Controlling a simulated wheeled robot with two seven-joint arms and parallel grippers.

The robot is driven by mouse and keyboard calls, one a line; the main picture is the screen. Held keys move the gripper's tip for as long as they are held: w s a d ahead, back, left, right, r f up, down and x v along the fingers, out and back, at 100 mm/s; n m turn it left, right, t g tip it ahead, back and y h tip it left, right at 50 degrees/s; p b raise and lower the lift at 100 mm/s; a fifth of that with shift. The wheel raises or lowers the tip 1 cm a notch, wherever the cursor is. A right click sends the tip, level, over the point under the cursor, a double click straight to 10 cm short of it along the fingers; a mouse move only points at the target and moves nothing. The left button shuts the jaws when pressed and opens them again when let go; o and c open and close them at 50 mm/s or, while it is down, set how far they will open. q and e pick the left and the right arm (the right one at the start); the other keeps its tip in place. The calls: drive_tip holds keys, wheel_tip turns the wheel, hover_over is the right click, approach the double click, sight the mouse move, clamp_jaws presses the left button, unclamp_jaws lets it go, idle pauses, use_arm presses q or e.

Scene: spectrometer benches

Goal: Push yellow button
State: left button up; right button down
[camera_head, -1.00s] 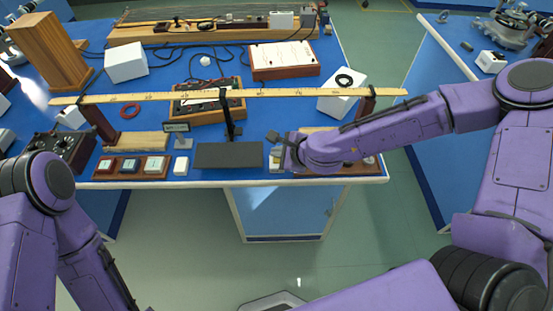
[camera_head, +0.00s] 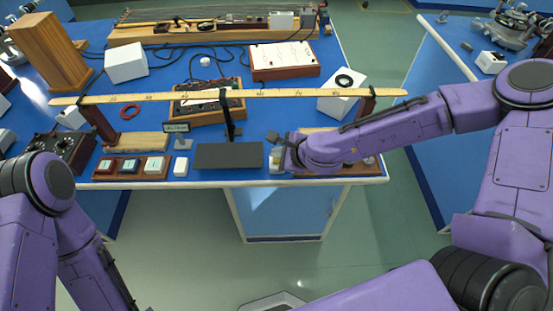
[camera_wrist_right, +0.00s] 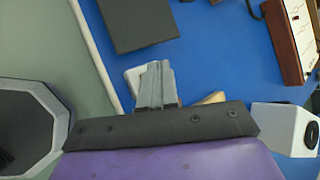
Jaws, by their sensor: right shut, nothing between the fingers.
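My right gripper (camera_head: 276,146) is low over the front edge of the blue bench, right of the dark plate. In the right wrist view its fingers (camera_wrist_right: 155,70) are closed together with nothing between them. A small pale block (camera_head: 275,165) lies just below the gripper in the head view. It shows whitish beside and partly behind the fingertips in the right wrist view (camera_wrist_right: 133,78); I cannot tell whether they touch. No clearly yellow button shows; one may be hidden by the gripper. My left arm is at the lower left and its gripper is out of frame.
A dark plate (camera_head: 229,156) with a black upright stands left of the gripper. A long ruler (camera_head: 290,92) spans above the bench. A white box (camera_head: 335,104) stands behind.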

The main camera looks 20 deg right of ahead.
drive_tip(key=shift+f, duration=0.1)
idle(0.4)
drive_tip(key=shift+f+b, duration=0.35)
drive_tip(key=shift+f+b, duration=0.4)
drive_tip(key=shift+f, duration=0.1)
idle(0.5)
drive_tip(key=shift+r, duration=0.1)
drive_tip(key=shift+r+p, duration=0.85)
drive_tip(key=shift+r, duration=0.1)
wheel_tip(320, 180, up, 5)
drive_tip(key=p, duration=0.4)
drive_tip(key=shift+p, duration=0.3)
